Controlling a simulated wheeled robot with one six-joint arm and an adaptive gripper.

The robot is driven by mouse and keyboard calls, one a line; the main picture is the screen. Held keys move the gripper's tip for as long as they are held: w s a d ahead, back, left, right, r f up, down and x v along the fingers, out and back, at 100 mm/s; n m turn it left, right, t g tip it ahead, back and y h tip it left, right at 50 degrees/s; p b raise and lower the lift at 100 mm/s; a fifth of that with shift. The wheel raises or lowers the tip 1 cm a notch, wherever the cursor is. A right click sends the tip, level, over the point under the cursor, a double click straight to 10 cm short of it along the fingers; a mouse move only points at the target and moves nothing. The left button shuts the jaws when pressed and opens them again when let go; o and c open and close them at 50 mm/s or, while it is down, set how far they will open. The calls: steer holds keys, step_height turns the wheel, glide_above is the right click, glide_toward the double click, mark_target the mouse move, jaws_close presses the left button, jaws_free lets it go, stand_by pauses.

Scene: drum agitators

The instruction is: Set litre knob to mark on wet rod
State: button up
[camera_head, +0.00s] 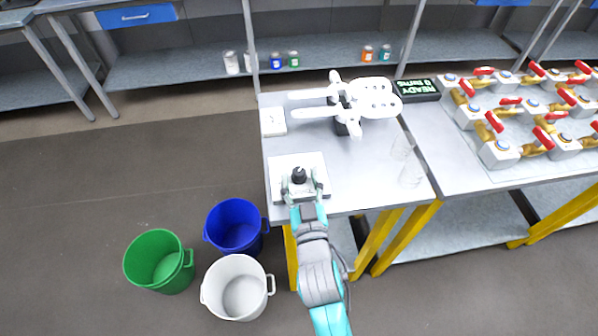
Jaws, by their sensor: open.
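A black knob (299,174) stands up from a white square panel (318,163) at the front left of the grey bench. My gripper (300,186) is open, low over the panel, with its fingers on either side of the knob. I cannot tell whether they touch it. The gripper and arm cover the panel's front part, and any litre scale is too small to read. I cannot make out a wet rod or a mark on one.
A white device with long arms (372,98) stands behind. Two clear glass vessels (404,147) are at right, beside brass valves with red handles (538,143). A black display (416,90) shows green "READY". Green (160,262), blue (235,226) and white (237,287) buckets stand on the floor.

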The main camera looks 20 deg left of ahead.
steer(key=shift+x, duration=1.2)
steer(key=shift+c, duration=0.2)
jaws_close()
steer(key=shift+f+m+t+h, duration=0.15)
steer(key=shift+m+t+h, duration=0.35)
steer(key=shift+m+h, duration=0.8)
steer(key=shift+d+m+t+h, duration=0.1)
steer(key=shift+m+t+h, duration=0.2)
steer(key=shift+h, duration=0.6)
steer(key=shift+o, duration=0.2)
jaws_free()
